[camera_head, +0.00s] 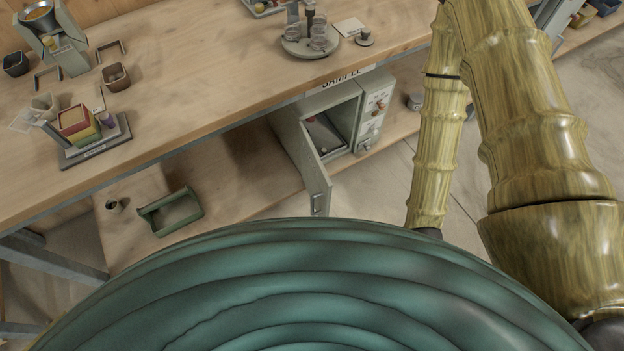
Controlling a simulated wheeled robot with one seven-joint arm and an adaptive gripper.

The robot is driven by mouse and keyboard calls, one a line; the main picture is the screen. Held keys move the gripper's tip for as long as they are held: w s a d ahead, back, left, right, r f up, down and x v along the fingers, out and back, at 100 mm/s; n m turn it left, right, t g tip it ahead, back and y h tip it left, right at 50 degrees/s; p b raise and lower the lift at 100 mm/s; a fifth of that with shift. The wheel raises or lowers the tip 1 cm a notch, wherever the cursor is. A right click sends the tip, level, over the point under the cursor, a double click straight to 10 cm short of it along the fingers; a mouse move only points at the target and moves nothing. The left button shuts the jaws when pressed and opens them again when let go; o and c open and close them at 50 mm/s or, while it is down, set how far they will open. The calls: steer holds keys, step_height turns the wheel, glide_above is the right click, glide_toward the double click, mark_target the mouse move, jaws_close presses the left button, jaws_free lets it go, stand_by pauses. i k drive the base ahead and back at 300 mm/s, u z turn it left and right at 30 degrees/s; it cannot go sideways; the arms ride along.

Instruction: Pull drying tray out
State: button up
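A small grey cabinet (348,108) with a control panel stands on the shelf under the bench, below a label that reads "SAMPLE" and is partly cut off. Its door (316,178) is swung open toward me. Inside lies a dark flat tray (325,134), which looks like the drying tray. It sits within the cabinet, and its far part is hard to make out. My arm shows at the right, but my gripper is not in view.
The bench top (215,75) holds a sample stand (310,40) and a block rack (95,140) above the lower shelf. A green open carrier (171,211) sits on the lower shelf at left. Clear shelf lies between the carrier and the open door.

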mark_target(326, 142)
steer(key=u, duration=2.45)
steer(key=k, duration=1.05)
steer(key=z, duration=1.55)
steer(key=i, duration=0.5)
steer(key=u, duration=0.05)
